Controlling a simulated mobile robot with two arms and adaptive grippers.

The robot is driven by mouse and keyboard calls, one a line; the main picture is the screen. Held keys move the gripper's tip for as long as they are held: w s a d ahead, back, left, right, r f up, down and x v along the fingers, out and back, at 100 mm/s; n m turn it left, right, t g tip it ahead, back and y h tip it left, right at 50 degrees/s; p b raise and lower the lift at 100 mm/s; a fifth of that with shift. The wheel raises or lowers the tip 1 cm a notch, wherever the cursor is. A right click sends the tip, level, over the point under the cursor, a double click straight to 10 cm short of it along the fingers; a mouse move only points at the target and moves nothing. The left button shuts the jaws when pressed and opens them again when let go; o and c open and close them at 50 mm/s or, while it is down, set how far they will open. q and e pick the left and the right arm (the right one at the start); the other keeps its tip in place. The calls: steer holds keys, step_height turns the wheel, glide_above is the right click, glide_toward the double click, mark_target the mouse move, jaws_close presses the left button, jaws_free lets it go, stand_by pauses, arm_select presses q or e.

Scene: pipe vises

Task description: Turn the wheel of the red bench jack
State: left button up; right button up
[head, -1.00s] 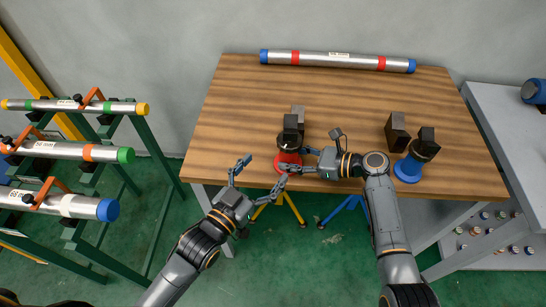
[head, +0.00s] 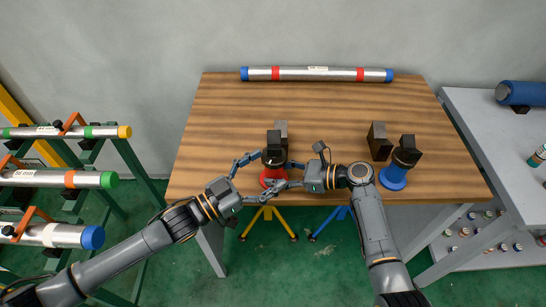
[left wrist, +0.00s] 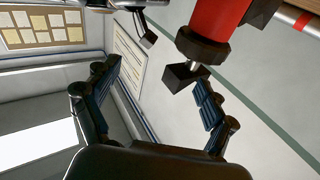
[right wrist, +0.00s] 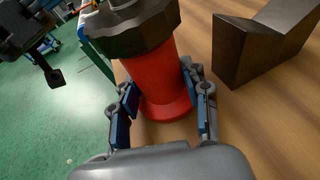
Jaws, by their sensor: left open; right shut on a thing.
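The red bench jack (head: 270,177) stands at the table's front edge with a dark wheel-like collar (right wrist: 130,32) around its upper part and a dark block (head: 274,137) on top. In the right wrist view, my right gripper (right wrist: 162,98) is shut on the red body (right wrist: 162,75), below the collar. My left gripper (head: 254,172) is open to the left of the jack, its fingers pointing toward it. In the left wrist view, the collar (left wrist: 203,48) and a dark block (left wrist: 185,77) show near one finger; I cannot tell whether they touch.
A blue jack (head: 393,178) and a dark block (head: 379,142) stand to the right on the wooden table (head: 225,120). A capped pipe (head: 318,74) lies along the back. A green rack (head: 125,165) with several pipes stands left. The middle of the table is clear.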

arm_select(q)
steer(key=w+a+f+m+g, duration=0.2)
steer(key=a+f+g, duration=0.1)
steer(key=a, duration=0.6)
steer(key=x, duration=1.2)
steer(key=shift+s, duration=0.3)
steer(key=shift+f+n, duration=0.1)
steer(key=shift+n, duration=0.2)
steer(key=c, duration=1.2)
